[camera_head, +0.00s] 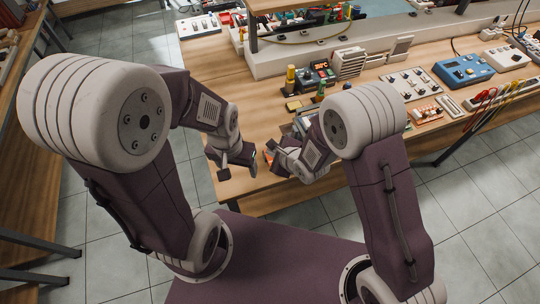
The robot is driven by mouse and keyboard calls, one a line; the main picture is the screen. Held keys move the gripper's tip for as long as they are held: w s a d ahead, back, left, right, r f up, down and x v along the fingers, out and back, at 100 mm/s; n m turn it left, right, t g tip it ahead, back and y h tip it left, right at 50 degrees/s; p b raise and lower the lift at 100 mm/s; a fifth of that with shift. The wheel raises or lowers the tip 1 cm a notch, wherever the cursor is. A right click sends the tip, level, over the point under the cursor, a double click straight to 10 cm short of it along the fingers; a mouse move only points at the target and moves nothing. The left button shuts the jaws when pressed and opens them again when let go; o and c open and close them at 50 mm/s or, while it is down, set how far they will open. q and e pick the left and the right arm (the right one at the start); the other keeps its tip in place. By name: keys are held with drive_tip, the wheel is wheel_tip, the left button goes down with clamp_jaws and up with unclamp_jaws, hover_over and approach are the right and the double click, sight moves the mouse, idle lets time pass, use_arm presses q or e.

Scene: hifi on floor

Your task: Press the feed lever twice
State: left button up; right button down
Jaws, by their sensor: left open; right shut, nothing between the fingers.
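I cannot pick out the feed lever for certain. A grey device (300,124) near the bench's front edge is largely hidden behind my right wrist. My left gripper (238,169) is open and empty over the front left part of the wooden bench. My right gripper (271,150) is just to its right, close to the grey device and shut with nothing in it. Its fingertips are small and dark here, so I cannot tell whether they touch anything.
The wooden bench (207,76) has bare room at its left. A soldering station (319,76), a white button panel (409,83), a blue instrument (463,70) and coloured cables (488,99) stand on it. Another wooden bench (32,165) runs along the left.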

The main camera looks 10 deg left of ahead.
wheel_tip(320, 180, up, 5)
drive_tip(key=p, duration=0.3)
drive_tip(key=shift+f, duration=0.2)
use_arm(q)
wheel_tip(320, 180, up, 4)
drive_tip(key=shift+f, duration=0.1)
use_arm(e)
drive_tip(key=shift+f, duration=0.1)
use_arm(q)
clamp_jaws()
idle(1.4)
